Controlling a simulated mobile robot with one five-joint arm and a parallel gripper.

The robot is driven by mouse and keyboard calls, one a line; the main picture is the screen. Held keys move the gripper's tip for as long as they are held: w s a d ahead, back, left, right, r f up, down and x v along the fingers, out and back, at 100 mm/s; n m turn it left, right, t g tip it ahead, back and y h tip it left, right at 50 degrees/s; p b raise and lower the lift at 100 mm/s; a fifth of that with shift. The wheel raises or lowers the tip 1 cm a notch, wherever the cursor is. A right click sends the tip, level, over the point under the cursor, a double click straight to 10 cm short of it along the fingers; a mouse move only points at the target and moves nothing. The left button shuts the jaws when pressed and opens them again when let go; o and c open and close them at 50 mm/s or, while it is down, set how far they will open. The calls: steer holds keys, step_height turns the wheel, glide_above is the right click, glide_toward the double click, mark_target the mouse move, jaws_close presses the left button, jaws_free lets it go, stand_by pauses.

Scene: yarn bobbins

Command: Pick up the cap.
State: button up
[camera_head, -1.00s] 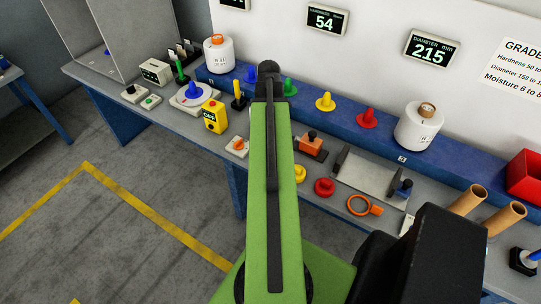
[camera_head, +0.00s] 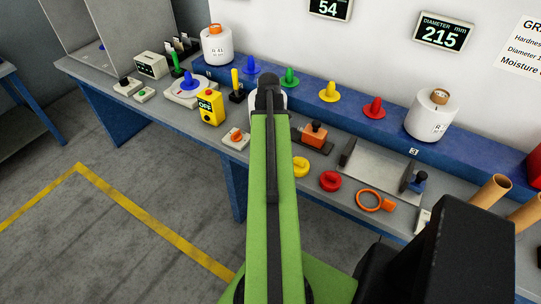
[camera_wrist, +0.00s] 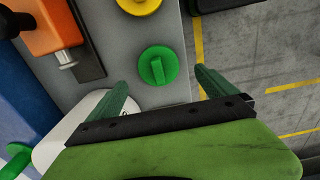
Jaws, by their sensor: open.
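A round green cap (camera_wrist: 158,66) with a raised grip bar lies on the grey bench top in the wrist view. My gripper (camera_wrist: 160,80) is open and empty, its two green fingers apart, with the cap just beyond the tips and roughly between them. I cannot tell the height of the fingers above the bench. A similar yellow cap (camera_wrist: 138,4) lies further along; it also shows in the head view (camera_head: 300,167), beside a red cap (camera_head: 330,181). In the head view my arm hides the green cap and my gripper.
An orange clamp-like block (camera_head: 313,134) and a grey cradle (camera_head: 380,172) stand close by. A white bobbin (camera_head: 431,116) and coloured cones, such as a red one (camera_head: 374,107), stand on the raised blue shelf (camera_head: 310,90). The bench edge drops to open floor (camera_wrist: 245,50).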

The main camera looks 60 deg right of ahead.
step_height(320, 180, down, 5)
steer(key=b, duration=0.5)
steer(key=shift+s+d+f, duration=0.1)
steer(key=shift+f, duration=0.1)
steer(key=shift+r, duration=0.15)
steer(key=shift+c, duration=0.5)
steer(key=c, duration=1.3)
steer(key=shift+r+p, duration=0.55)
step_height(320, 180, up, 4)
steer(key=p, duration=0.3)
steer(key=shift+p, duration=0.4)
steer(key=s+r+p, duration=0.6)
steer(key=s, duration=0.5)
steer(key=shift+s, duration=0.35)
